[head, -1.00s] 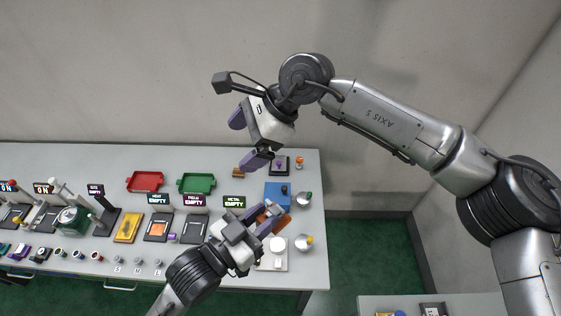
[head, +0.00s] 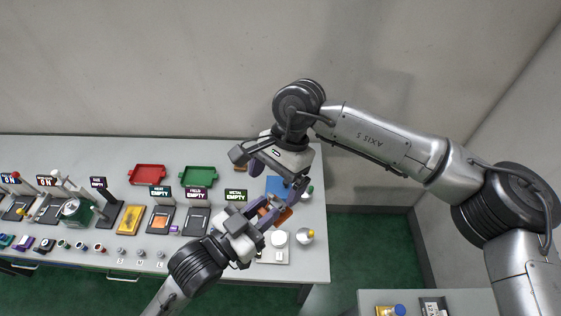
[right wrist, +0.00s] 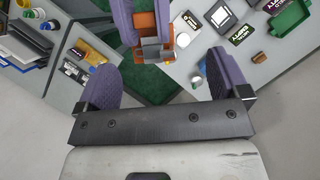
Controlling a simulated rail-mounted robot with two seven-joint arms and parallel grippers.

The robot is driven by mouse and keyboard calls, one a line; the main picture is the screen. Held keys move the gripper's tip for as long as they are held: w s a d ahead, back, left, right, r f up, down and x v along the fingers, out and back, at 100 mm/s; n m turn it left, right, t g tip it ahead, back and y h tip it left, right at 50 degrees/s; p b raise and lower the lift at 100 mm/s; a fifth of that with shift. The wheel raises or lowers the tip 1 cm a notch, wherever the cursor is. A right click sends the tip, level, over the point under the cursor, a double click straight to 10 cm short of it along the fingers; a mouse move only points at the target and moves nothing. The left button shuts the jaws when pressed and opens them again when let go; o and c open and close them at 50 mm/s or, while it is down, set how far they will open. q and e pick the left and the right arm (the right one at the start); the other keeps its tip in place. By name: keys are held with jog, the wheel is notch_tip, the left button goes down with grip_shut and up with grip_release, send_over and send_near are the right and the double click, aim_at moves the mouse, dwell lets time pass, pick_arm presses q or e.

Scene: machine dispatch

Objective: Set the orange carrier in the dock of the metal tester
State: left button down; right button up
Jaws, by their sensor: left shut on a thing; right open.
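My left gripper (head: 268,216) is shut on the orange carrier (head: 284,216) and holds it over the right part of the bench. The carrier also shows in the right wrist view (right wrist: 147,27), between the left gripper's purple fingers. My right gripper (head: 274,172) is open and empty, above and behind the carrier in the head view. In the right wrist view its spread fingers (right wrist: 160,80) have the carrier ahead of them, apart from it. The metal tester's sign (head: 236,195) reads METAL EMPTY. Its dock is mostly hidden by my left gripper.
The heat tester (head: 159,218) and field tester (head: 196,221) stand left of it. A red tray (head: 147,175) and green tray (head: 198,176) lie behind.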

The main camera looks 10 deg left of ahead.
aim_at(268, 208)
jog(key=shift+x, duration=3.25)
